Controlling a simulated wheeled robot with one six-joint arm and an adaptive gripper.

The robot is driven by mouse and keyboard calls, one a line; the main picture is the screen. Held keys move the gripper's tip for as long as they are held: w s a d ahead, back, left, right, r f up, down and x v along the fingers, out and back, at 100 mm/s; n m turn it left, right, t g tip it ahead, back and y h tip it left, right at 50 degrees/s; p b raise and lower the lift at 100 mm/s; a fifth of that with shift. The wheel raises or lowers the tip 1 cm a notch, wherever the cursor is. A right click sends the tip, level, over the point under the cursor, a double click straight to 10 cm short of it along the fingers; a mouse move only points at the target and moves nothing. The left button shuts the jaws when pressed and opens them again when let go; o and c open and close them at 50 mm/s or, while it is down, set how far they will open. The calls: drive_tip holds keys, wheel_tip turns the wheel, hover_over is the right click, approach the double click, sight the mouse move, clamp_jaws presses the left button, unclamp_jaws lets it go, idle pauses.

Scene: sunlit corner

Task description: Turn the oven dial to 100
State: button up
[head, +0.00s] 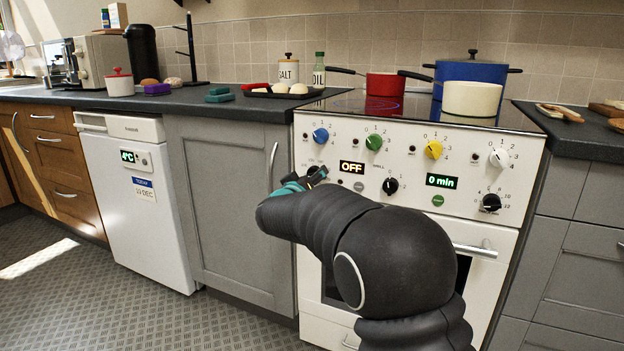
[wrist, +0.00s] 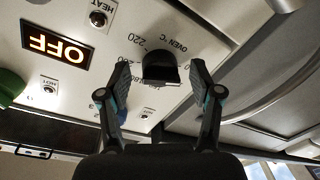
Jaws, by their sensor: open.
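The oven dial (wrist: 160,68) is a black knob on the white cooker panel, beside "OVEN °C" and "220" markings that appear upside down in the wrist view. In the head view the dial (head: 316,170) is partly hidden by my gripper (head: 299,183). In the wrist view my gripper (wrist: 160,80) is open, with one finger on each side of the dial. Gaps show between the fingers and the knob. The display (head: 352,167) beside the dial reads OFF; it also shows in the wrist view (wrist: 56,47). The dial's exact pointer setting cannot be read.
Blue (head: 320,135), green (head: 374,142), yellow (head: 433,149) and white (head: 499,158) knobs line the panel above. Another black dial (head: 390,186) sits right of the display. The oven door handle (head: 474,250) juts out below. Pots stand on the hob.

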drive_tip(key=c, duration=1.1)
drive_tip(key=shift+m, duration=0.3)
drive_tip(key=m, duration=0.5)
drive_tip(key=m+b, duration=0.1)
drive_tip(key=m, duration=0.2)
drive_tip(key=shift+f+t+h, duration=0.1)
drive_tip(key=shift+t+h, duration=0.2)
drive_tip(key=shift+m, duration=0.3)
